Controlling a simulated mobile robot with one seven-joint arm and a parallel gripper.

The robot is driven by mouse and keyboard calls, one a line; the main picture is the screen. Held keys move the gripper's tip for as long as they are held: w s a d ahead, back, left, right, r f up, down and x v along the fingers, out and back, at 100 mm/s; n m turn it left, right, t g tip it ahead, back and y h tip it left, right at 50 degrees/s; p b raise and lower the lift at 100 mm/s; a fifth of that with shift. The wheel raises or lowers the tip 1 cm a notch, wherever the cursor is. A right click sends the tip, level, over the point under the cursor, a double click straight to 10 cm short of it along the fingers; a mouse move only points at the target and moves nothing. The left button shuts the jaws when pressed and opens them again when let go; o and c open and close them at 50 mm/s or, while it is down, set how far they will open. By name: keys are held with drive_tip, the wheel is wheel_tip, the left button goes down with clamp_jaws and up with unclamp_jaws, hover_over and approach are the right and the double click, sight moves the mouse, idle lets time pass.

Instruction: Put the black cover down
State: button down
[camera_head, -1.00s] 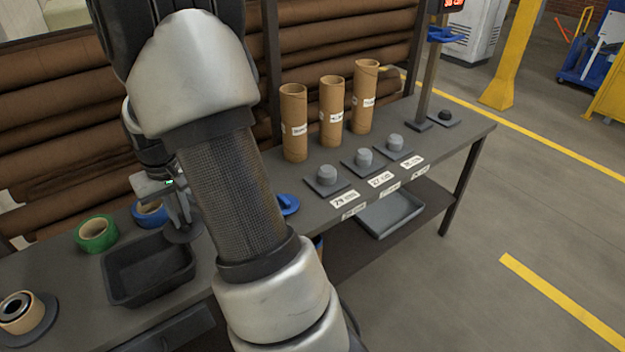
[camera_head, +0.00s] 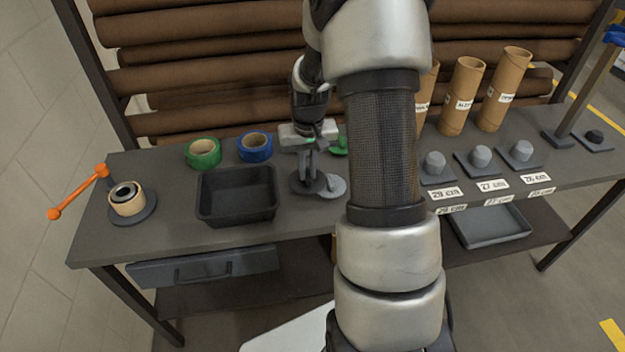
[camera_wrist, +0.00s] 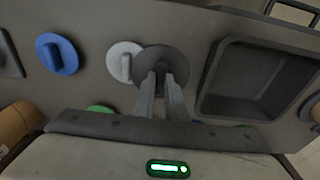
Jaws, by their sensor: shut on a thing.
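The black cover (camera_head: 302,184) is a dark round disc with a raised grip. It is low over the bench, just right of the black tray, and also shows in the wrist view (camera_wrist: 147,60). My gripper (camera_head: 306,172) points down with its fingers shut on the cover's grip; the fingers also show in the wrist view (camera_wrist: 162,76). The disc looks level and partly overlaps a light grey cover (camera_head: 334,187) beside it in the picture. I cannot tell whether the black cover touches the bench.
The black tray (camera_head: 237,218) is empty. Blue tape (camera_head: 254,147) and green tape (camera_head: 203,153) stand behind it. A green cover (camera_head: 340,146) is behind my gripper, and a blue cover (camera_wrist: 57,54) shows in the wrist view. A roll on an orange-handled stand (camera_head: 128,199) is far left.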

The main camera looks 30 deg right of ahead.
sight(308, 175)
wheel_tip(308, 175, down, 4)
drive_tip(key=shift+f, duration=0.15)
drive_tip(key=c, duration=1.8)
unclamp_jaws()
